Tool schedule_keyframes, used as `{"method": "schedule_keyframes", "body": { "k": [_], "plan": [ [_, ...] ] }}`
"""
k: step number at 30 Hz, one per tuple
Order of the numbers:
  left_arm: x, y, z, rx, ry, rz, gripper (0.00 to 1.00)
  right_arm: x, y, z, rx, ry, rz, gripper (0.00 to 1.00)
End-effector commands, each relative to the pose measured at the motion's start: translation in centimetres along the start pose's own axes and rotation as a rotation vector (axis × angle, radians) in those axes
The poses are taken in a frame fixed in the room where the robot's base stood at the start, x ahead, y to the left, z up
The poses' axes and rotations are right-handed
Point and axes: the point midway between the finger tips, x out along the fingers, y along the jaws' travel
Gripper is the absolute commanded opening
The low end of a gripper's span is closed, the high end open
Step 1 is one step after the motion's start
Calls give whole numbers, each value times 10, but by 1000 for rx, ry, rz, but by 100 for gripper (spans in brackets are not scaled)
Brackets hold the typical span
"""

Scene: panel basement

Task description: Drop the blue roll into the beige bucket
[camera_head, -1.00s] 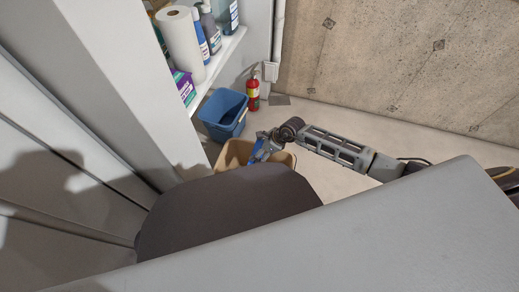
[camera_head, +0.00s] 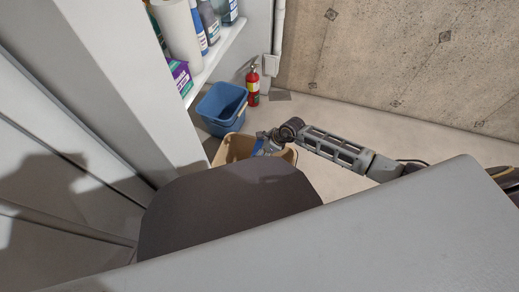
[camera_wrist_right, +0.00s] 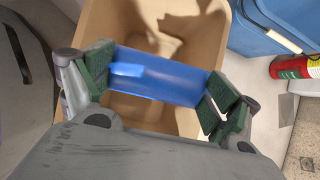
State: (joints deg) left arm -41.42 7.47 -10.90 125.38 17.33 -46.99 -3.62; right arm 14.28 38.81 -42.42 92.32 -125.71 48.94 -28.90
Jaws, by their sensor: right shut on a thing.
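The beige bucket (camera_head: 228,150) stands on the floor below the shelf, partly hidden by my own body in the head view. In the right wrist view the beige bucket (camera_wrist_right: 215,28) fills the middle, and its inside shows. My right gripper (camera_wrist_right: 158,82) is shut on the blue roll (camera_wrist_right: 150,75), with a green pad at each end of it. The roll is over the bucket's opening. In the head view my right gripper (camera_head: 264,147) is above the bucket, and the roll is hard to make out there. My left gripper is not in view.
A blue bucket (camera_head: 222,107) stands just behind the beige one. A red fire extinguisher (camera_head: 253,86) stands by the wall corner. A white shelf (camera_head: 220,50) at the left holds bottles and a paper roll (camera_head: 178,30). The floor to the right is clear.

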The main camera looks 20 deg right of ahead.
Motion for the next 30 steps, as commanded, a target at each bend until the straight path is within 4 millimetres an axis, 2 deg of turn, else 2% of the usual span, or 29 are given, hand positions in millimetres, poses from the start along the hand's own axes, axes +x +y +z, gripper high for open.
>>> {"method": "schedule_keyframes", "body": {
  "k": [17, 18, 20, 30],
  "plan": [
    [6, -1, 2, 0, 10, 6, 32, 5, 0, -3, 0, -1, -1, 60],
    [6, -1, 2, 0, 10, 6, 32, 5, 0, -3, 0, -1, -1, 93],
    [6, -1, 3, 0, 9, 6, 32, 5, 0, -3, 0, -1, -1, 100],
    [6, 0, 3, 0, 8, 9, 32, 6, 0, -4, 0, 0, 0, 100]
  ]
}}
